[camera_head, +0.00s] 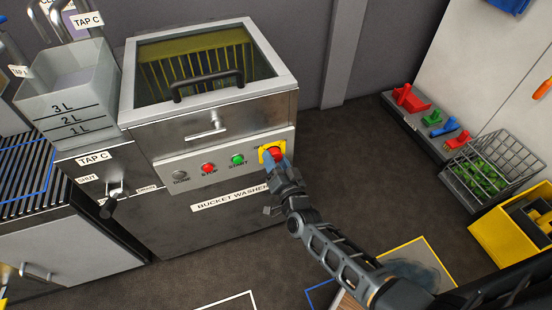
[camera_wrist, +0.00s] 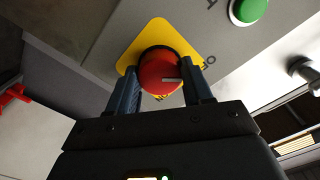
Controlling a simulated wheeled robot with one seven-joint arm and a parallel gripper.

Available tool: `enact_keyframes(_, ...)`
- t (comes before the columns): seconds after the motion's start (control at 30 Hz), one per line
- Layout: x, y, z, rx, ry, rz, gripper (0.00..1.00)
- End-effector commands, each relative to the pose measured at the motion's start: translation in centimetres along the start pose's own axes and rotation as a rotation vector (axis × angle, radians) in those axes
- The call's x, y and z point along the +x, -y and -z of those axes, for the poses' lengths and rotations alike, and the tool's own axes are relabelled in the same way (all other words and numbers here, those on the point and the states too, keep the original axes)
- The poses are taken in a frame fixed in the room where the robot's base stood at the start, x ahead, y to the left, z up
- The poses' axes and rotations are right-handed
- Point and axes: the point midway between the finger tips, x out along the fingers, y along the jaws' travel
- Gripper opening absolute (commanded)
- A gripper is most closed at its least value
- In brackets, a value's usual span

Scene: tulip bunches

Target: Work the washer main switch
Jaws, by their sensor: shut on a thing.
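The washer main switch (camera_head: 276,153) is a red round knob on a yellow plate, at the right end of the bucket washer's control panel. My gripper (camera_head: 280,165) reaches the panel from the front. In the wrist view my gripper (camera_wrist: 165,85) has one finger on each side of the knob and is shut on it.
The panel also carries a grey door knob or lamp (camera_head: 180,176), a red stop button (camera_head: 208,169) and a green start button (camera_head: 237,160). The washer lid handle (camera_head: 208,84) sticks up above. A wire basket (camera_head: 492,170) and yellow crate (camera_head: 505,235) stand at the right.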

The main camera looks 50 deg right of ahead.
Motion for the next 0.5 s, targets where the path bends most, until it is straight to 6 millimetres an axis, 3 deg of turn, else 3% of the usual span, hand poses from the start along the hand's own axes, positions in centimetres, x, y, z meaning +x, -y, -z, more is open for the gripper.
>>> enact_keyframes(0.5, -0.07, -0.06, -0.13, -0.064, 0.003, -0.001, 0.2)
